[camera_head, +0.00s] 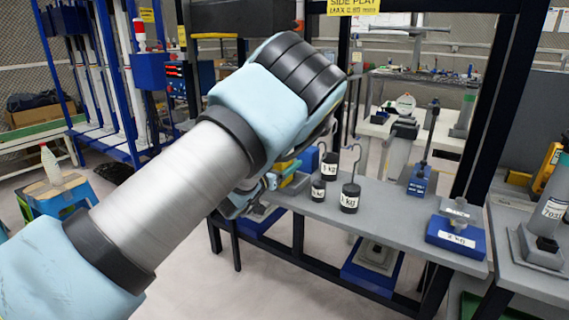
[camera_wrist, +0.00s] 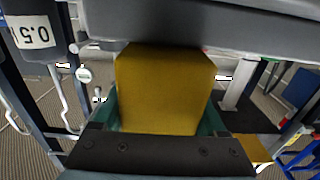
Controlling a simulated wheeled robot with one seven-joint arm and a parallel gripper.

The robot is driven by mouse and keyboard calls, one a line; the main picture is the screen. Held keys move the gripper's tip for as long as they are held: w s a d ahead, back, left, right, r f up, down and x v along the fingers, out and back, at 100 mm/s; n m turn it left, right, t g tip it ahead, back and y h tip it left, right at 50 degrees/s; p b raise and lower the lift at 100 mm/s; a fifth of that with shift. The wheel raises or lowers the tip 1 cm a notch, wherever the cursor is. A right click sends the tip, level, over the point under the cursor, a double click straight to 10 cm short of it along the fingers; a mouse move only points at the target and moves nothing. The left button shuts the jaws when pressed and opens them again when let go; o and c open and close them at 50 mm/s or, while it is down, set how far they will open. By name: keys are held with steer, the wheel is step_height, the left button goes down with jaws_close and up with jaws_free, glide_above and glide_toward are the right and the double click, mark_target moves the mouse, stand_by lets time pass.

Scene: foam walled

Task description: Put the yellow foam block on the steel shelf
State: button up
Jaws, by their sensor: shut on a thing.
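The yellow foam block (camera_wrist: 163,92) fills the middle of the wrist view, between the teal fingers of my gripper (camera_wrist: 162,118), which is shut on it. In the head view my gripper (camera_head: 262,190) is largely hidden behind my forearm, at the left end of a grey shelf-like surface (camera_head: 385,208), which I take for the steel shelf. A small patch of yellow shows beside the gripper there. In the wrist view a grey slab (camera_wrist: 215,22) runs close along the block's upper edge; I cannot tell whether they touch.
Several black hooked weights (camera_head: 349,197) stand close right of my gripper; one labelled 0.5 (camera_wrist: 32,30) shows in the wrist view. A blue-based block (camera_head: 456,235) sits at the shelf's right end. The shelf's front middle is bare. A dark post (camera_head: 487,100) rises behind.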

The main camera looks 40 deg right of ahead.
steer(key=shift+f, duration=0.1)
steer(key=o, duration=1.3)
steer(key=b+v, duration=0.2)
steer(key=v, duration=1)
